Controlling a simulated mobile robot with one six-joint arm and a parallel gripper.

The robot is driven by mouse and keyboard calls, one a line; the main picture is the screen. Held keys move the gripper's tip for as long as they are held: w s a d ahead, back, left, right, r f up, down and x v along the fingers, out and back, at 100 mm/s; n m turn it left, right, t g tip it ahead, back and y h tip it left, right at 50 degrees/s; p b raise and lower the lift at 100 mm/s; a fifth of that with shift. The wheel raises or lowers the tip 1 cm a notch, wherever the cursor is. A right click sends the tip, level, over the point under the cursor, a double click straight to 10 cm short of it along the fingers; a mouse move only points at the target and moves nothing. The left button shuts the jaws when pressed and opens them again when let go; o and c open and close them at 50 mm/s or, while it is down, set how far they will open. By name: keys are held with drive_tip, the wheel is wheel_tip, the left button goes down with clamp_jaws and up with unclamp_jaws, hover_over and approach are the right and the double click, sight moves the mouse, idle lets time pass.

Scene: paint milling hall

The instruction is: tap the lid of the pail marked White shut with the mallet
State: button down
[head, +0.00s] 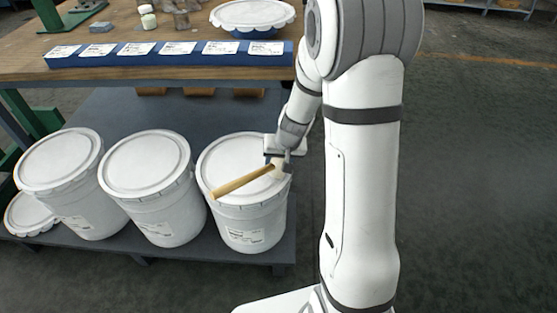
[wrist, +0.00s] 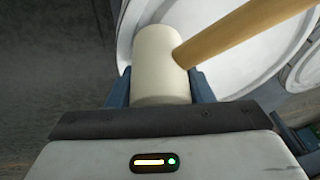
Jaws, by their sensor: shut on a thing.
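Three white lidded pails stand in a row on a low shelf: a left pail (head: 88,212), a middle pail (head: 170,215) and a right pail (head: 248,225). Their labels are too small to read, so I cannot tell which is marked White. My gripper (head: 283,157) is over the right edge of the right pail's lid (head: 225,155). It is shut on the mallet's pale head, not its handle. The wooden handle (head: 243,181) points left across the lid's front. The wrist view shows the mallet head (wrist: 158,55) between the fingers (wrist: 160,88). Whether the mallet touches the lid is unclear.
A wooden bench (head: 150,78) stands behind, with a blue strip of labelled cards (head: 170,56) along its front. A large scalloped white lid (head: 252,14) rests on the bench. Another scalloped lid (head: 30,214) lies beside the left pail. The floor at right is clear.

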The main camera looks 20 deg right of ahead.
drive_tip(key=shift+r+p, duration=2.45)
drive_tip(key=shift+r, duration=0.7)
drive_tip(key=shift+f, duration=0.1)
